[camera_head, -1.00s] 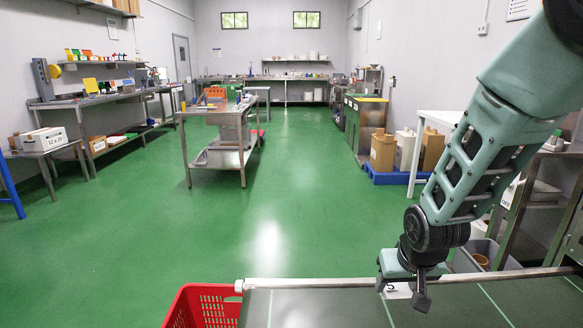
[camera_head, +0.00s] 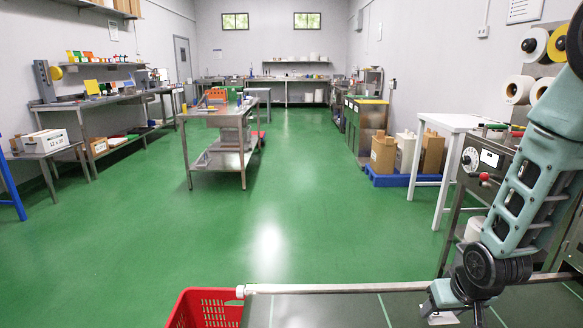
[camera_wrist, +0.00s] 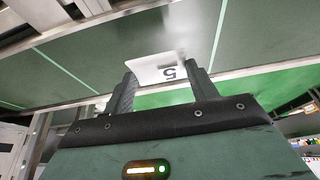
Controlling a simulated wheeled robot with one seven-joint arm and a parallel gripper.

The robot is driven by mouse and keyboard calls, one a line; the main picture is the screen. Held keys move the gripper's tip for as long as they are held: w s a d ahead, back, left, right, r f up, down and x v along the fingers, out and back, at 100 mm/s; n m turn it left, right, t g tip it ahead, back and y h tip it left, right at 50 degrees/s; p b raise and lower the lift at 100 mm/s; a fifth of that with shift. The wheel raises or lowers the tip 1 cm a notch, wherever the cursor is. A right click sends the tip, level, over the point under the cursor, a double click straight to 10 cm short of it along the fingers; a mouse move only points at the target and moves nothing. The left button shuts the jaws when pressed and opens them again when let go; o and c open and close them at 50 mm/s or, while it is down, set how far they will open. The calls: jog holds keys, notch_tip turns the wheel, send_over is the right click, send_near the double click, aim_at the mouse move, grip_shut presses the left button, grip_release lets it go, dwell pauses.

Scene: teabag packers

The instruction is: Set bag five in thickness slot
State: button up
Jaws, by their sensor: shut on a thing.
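My gripper (camera_wrist: 165,78) is shut on a white bag (camera_wrist: 152,66) marked with a dark 5, which shows upside down between the fingers in the wrist view. In the head view the white bag (camera_head: 440,318) shows at the bottom right, below my wrist. It is held over or close to the dark green surface with pale lines (camera_head: 340,312); the gap cannot be told. I cannot make out the thickness slot in either view.
A metal rail (camera_head: 345,288) runs along the surface's far edge. A red crate (camera_head: 205,308) stands at its left. A machine with a dial and a small display (camera_head: 489,158) stands at the right, partly behind my arm.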

notch_tip(320, 180, up, 9)
jog(key=w+p, duration=0.2)
jog(key=p, duration=0.9)
jog(key=shift+f, duration=0.2)
jog(key=shift+d+f, duration=0.1)
